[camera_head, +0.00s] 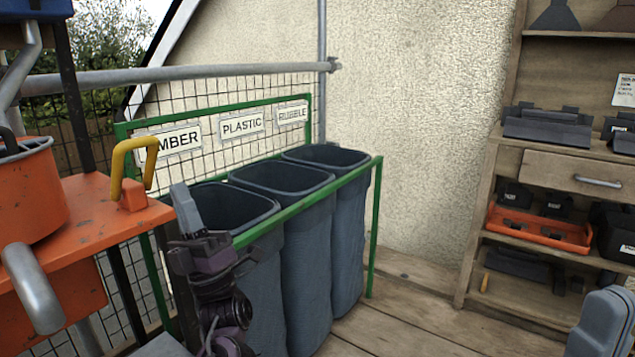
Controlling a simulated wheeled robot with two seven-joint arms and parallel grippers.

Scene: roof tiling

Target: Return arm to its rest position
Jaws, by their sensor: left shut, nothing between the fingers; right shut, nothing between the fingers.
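My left gripper (181,190) shows in the head view at the lower left of centre. Its grey fingers are together and point up, with nothing between them. The dark purple wrist and forearm below it stand in front of the nearest bin. The fingers overlap the bin's rim in the picture, and I cannot tell how close they are to it.
Three grey bins (330,155) stand in a green frame (374,215) with signs. An orange bench (100,215) with a yellow handle (125,155) is at the left. Wooden shelves (480,220) with tool cases are at the right. Plank floor (400,325) between is clear.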

